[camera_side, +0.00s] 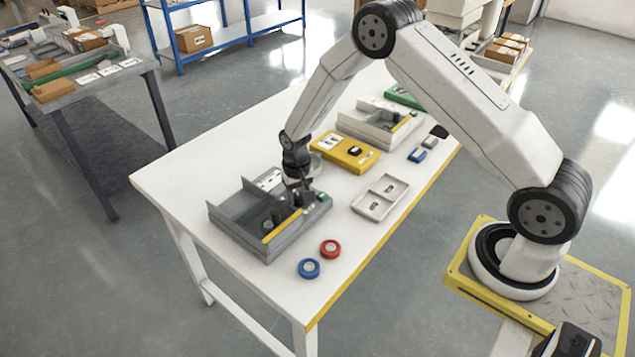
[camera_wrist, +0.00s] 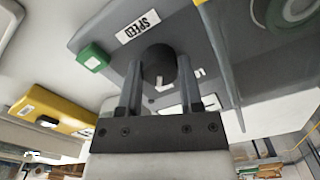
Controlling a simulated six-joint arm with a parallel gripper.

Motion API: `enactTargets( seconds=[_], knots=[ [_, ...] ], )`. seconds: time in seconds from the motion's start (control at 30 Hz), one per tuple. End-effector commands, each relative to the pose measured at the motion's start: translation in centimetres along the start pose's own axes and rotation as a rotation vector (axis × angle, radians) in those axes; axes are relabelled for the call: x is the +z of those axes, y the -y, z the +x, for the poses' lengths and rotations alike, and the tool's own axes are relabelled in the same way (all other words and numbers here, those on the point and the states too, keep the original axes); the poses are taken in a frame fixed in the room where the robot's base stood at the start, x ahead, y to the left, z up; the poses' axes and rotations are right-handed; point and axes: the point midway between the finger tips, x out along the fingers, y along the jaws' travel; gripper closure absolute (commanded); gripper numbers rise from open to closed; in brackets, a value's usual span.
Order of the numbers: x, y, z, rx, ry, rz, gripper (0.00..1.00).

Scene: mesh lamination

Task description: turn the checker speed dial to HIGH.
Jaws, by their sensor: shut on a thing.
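The checker (camera_side: 240,240) is a grey, low-walled unit with a yellow strip, at the near left part of the white table. In the wrist view its grey panel (camera_wrist: 105,40) bears a white SPEED label (camera_wrist: 138,26) and a green button (camera_wrist: 93,57). The dark round speed dial (camera_wrist: 158,60) stands beside the label. My gripper (camera_wrist: 158,75) has one finger on each side of the dial and is shut on it. A white mark shows between the fingers. Other lettering is partly hidden by the right finger, so I cannot read the dial's setting. In the side view my gripper (camera_side: 297,188) points down over the checker.
A blue ring (camera_side: 309,268) and a red ring (camera_side: 330,249) lie on the table in front of the checker. A yellow box (camera_side: 335,152) and a pale two-compartment tray (camera_side: 370,207) stand to the right. The table's front corner near the rings is clear.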

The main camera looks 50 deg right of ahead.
Motion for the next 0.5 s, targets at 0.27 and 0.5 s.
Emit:
enactTargets(
  seconds=[0.27, 0.5],
  knots=[
    [0.0, -0.02, -0.01, -0.001, 0.0, 0.005, 1.0],
    [-0.01, -0.01, -0.01, -0.001, 0.0, 0.004, 0.19]
  ],
)
